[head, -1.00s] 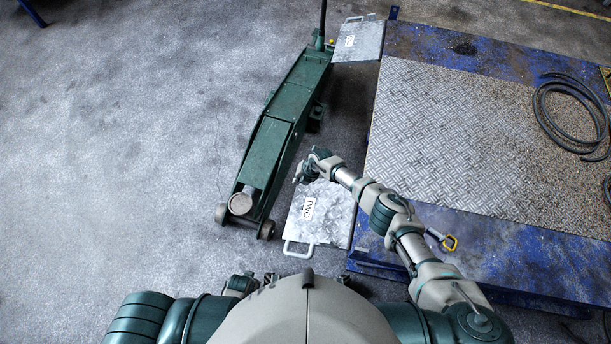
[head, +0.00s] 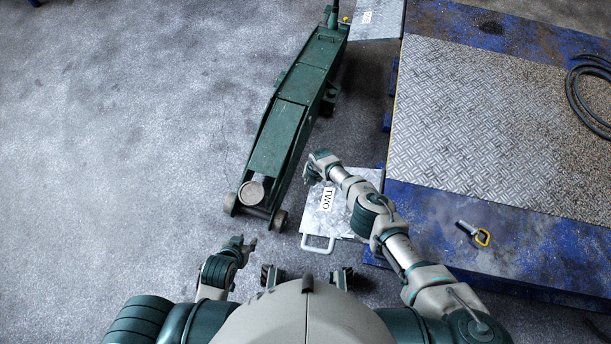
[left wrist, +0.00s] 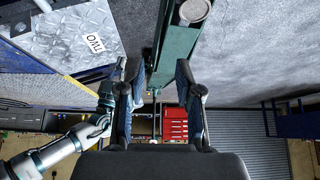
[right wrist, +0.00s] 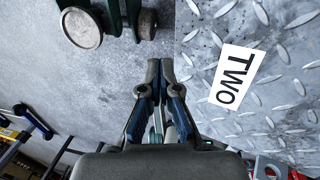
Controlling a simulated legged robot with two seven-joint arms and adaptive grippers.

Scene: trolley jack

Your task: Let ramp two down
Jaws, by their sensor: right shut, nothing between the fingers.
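Ramp two (head: 349,187) is a grey tread-plate flap labelled TWO, at the near left edge of the blue platform (head: 440,205). Its pale handle (head: 318,246) is on the near side. I cannot tell its tilt. The ramp also shows in the left wrist view (left wrist: 70,35) and large in the right wrist view (right wrist: 275,110). My right gripper (head: 314,166) is shut and empty, near the ramp's far left corner; the right wrist view shows its fingertips together (right wrist: 160,65). My left gripper (head: 245,245) is open and empty, left of the handle; its fingers (left wrist: 157,80) are apart.
A green trolley jack (head: 283,125) stands on the floor, left of the ramp. A second plate (head: 375,20) is at the platform's far left corner. An eye pin (head: 473,231) and a black hose (head: 582,95) lie on the platform. The left floor is clear.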

